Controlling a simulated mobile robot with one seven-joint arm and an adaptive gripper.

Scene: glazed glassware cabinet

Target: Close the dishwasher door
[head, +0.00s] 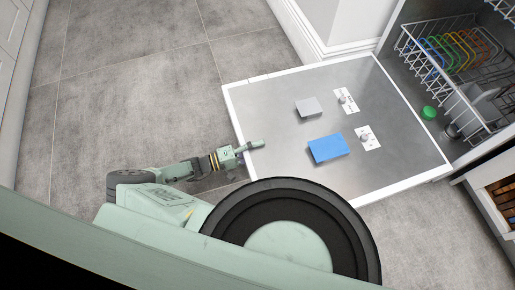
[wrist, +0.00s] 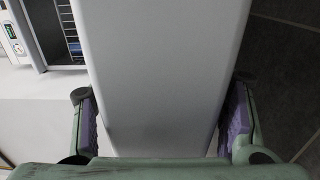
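The dishwasher door (head: 300,85) is folded down and lies open, with a grey inner face and white rim. In the head view my gripper (head: 250,146) is at the door's outer edge, on the left, with one finger showing over the inner face. In the wrist view the door's edge (wrist: 165,75) runs as a broad grey band between my gripper's (wrist: 165,118) two purple-padded fingers. The fingers are spread around the door's edge, with narrow gaps seeming to show beside it. The other finger is mostly hidden in the head view.
A blue block (head: 328,149) and a grey block (head: 308,107) are on the door's inner face. The dishwasher's wire rack (head: 447,100) holds coloured plates, and a green round item (head: 429,113) lies near the hinge side. Tiled floor (head: 130,80) is clear at the left.

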